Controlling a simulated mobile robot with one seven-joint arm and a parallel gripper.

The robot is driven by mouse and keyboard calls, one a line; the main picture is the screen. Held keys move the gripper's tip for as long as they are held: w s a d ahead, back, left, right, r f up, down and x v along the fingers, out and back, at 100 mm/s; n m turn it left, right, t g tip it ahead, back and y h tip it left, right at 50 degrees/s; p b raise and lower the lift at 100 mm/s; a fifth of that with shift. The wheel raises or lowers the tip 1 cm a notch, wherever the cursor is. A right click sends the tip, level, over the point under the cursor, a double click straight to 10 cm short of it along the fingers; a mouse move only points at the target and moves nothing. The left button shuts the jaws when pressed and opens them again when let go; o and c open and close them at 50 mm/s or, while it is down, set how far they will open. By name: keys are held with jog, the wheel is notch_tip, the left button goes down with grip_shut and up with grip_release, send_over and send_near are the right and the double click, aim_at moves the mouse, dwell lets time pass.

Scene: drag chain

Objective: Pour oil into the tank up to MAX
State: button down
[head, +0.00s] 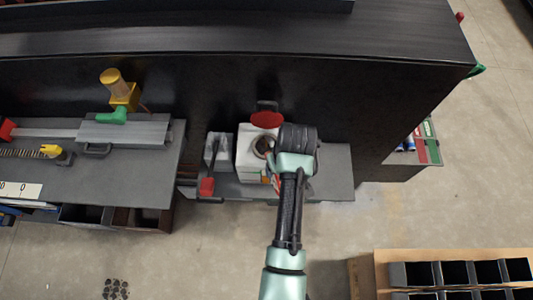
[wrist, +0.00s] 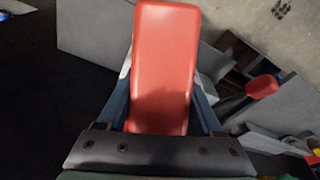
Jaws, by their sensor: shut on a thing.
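The white tank (head: 247,160) stands on a low grey shelf in the head view. A round dark opening (head: 263,146) shows in its top, and a red round lid (head: 266,119) is at its back edge. My gripper (wrist: 164,75) is shut on a smooth red block-shaped thing (wrist: 165,50); I cannot tell whether it is the oil container. In the head view my wrist covers the right side of the tank, and the held thing is mostly hidden. No MAX mark, oil level or flowing oil can be made out.
A grey box with a black lever and red grip (head: 207,186) stands left of the tank; a red grip also shows in the wrist view (wrist: 262,86). A black cabinet wall rises behind. A grey workbench (head: 150,185) is at left, a compartment crate (head: 385,270) at lower right.

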jog(key=shift+w+r, duration=0.1)
jog(key=shift+r, duration=0.05)
jog(key=shift+w+a+r+g+h, duration=0.15)
jog(key=shift+r+g+h, duration=0.15)
jog(key=shift+r+g, duration=0.2)
jog(key=shift+w+r, duration=0.1)
jog(key=shift+r, duration=0.05)
dwell(2.4)
jog(key=shift+w+r+g, duration=0.15)
jog(key=shift+r+g, duration=0.25)
jog(key=shift+g, duration=0.2)
jog(key=shift+w+r, duration=0.1)
jog(key=shift+r, duration=0.05)
dwell(2.2)
jog(key=shift+w+a+r+g+h, duration=0.15)
jog(key=shift+w+r+g+h, duration=0.05)
jog(key=shift+r+g+h, duration=0.25)
dwell(1.4)
